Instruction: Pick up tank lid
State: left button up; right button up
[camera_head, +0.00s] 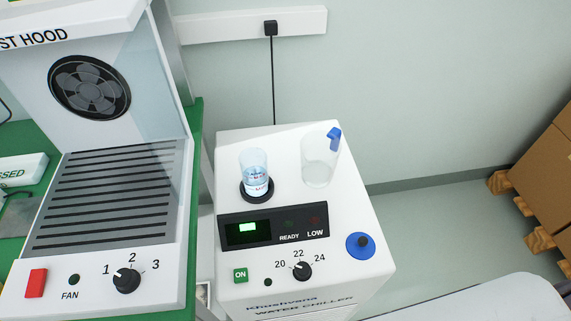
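A round blue lid (357,251) with a dark knob in its middle sits on the front right of the white water chiller's top (356,203). It looks flat and fully seated; whether there is an opening under it is hidden. Neither my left gripper nor my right gripper is in view.
A glass of water (254,171) stands on a dark round pad behind the display (250,234). A clear empty-looking jug (316,172) with a blue part at its rim stands at the back right. The dust hood (115,225) is to the left; stacked boxes (548,180) are far right.

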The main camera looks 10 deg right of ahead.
aim_at(359, 245)
jog(key=l+z, duration=0.1)
jog(key=z, duration=1)
jog(key=u, duration=1.05)
jog(key=j+z, duration=0.25)
jog(key=j, duration=0.25)
jog(key=k+j+z, duration=0.1)
jog(key=j+z, duration=0.2)
jog(key=j, duration=0.2)
jog(key=k+j+z, duration=0.25)
jog(key=j, duration=0.2)
jog(key=i+j, duration=0.05)
jog(key=i, duration=0.05)
